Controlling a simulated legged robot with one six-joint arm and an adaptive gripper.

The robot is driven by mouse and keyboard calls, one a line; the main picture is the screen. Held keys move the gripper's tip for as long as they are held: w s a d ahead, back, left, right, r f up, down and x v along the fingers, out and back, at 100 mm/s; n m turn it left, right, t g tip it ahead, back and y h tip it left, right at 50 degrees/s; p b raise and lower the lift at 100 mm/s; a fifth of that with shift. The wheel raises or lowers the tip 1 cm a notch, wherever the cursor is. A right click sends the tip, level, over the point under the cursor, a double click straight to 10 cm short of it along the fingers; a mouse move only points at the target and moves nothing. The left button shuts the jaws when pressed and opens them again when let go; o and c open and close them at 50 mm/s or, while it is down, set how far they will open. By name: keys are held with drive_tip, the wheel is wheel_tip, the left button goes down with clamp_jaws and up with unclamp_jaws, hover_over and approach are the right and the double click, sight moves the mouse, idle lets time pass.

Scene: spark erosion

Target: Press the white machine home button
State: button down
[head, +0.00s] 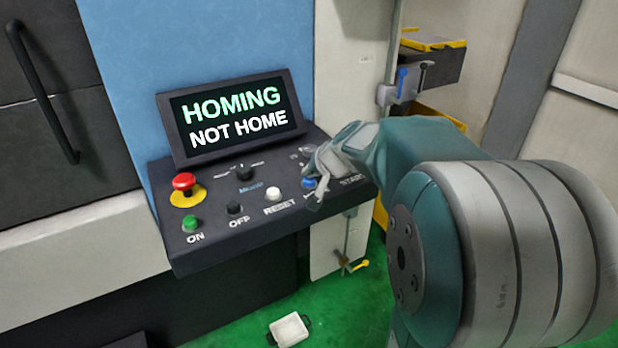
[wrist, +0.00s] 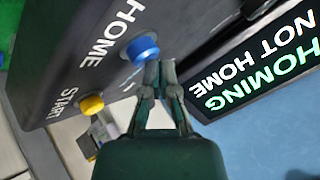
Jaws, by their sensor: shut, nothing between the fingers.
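The button labelled HOME is blue (wrist: 143,48) in the wrist view. It also shows in the head view (head: 309,183), where my gripper partly covers its label. My gripper (wrist: 160,66) is shut and empty, its fingertips right beside the blue button's rim; I cannot tell whether they touch. In the head view my gripper (head: 314,190) reaches in from the right over the panel. A white button (head: 273,193) to the left is labelled RESET. The screen (head: 236,117) reads "HOMING" in green and "NOT HOME" in white.
The panel also has a red emergency stop (head: 184,182), a green ON button (head: 191,223), a black OFF button (head: 234,208) and a dark knob (head: 244,173). A yellow START button (wrist: 91,104) is near the HOME button. A small white container (head: 289,330) lies on the green floor.

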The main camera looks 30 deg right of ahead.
sight(310, 180)
drive_tip(key=shift+r, duration=3.2)
drive_tip(key=s+a+f+n+g, duration=0.1)
drive_tip(key=s+a, duration=0.3)
drive_tip(key=s, duration=0.4)
drive_tip(key=s+a+f+n+g, duration=0.1)
drive_tip(key=s+a+f+n, duration=0.2)
drive_tip(key=s, duration=0.5)
drive_tip(key=s+a+f+n+g+h, duration=0.1)
drive_tip(key=s+a+f+n, duration=0.1)
drive_tip(key=s+a, duration=0.5)
drive_tip(key=shift+s+a+n+g, duration=0.15)
drive_tip(key=shift+s+n+g, duration=0.15)
drive_tip(key=shift+s+n, duration=0.55)
